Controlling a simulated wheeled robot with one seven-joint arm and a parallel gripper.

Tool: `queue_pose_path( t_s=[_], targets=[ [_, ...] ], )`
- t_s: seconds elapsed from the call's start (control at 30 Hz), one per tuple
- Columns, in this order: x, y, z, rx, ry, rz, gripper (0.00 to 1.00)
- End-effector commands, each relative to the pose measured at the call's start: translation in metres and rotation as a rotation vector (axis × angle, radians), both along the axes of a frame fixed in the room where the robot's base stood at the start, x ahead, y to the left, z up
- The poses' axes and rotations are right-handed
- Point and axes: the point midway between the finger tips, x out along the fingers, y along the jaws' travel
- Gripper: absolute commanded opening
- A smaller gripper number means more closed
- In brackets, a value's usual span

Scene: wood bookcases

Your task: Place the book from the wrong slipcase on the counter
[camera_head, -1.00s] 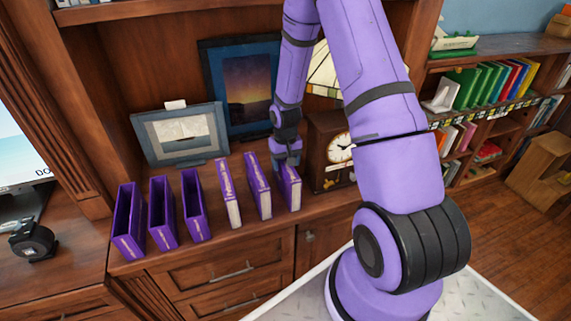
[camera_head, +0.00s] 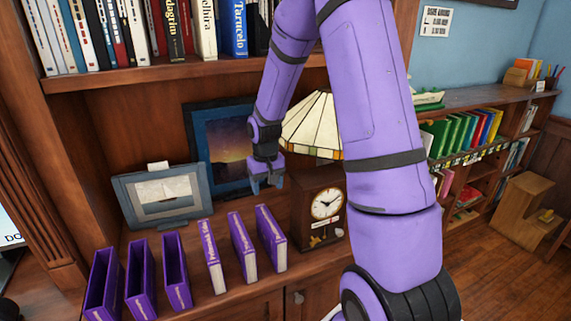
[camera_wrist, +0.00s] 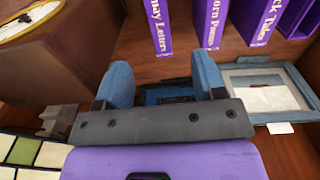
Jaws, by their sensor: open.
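Three empty purple slipcases stand in a row on the wooden counter at the left: the left one (camera_head: 103,285), the middle one (camera_head: 140,280) and the right one (camera_head: 177,275). To their right stand three purple books with pale pages: the left (camera_head: 212,256), the middle (camera_head: 242,247) and the right (camera_head: 271,238). My gripper (camera_head: 266,186) is open and empty, above and behind the right book. Its two blue fingers (camera_wrist: 164,85) are apart.
A clock (camera_head: 325,205) stands just right of the books, with a stained-glass lamp (camera_head: 312,128) behind. A grey-framed picture (camera_head: 165,193) and a dark-framed picture (camera_head: 222,150) stand behind the row. A full bookshelf (camera_head: 150,65) hangs above.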

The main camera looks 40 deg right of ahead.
Motion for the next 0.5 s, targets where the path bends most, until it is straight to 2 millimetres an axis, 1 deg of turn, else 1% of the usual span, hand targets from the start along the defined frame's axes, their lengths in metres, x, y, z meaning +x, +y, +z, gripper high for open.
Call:
queue_pose_path(
  t_s=[0.03, 0.2, 0.37, 0.5],
  targets=[
    [-0.003, 0.006, 0.02, -0.011, -0.021, 0.011, 0.64],
    [-0.024, 0.026, 0.078, -0.039, -0.074, 0.047, 0.64],
    [-0.049, 0.045, 0.127, -0.058, -0.128, 0.078, 0.64],
    [-0.077, 0.061, 0.163, -0.069, -0.173, 0.105, 0.64]
  ],
)
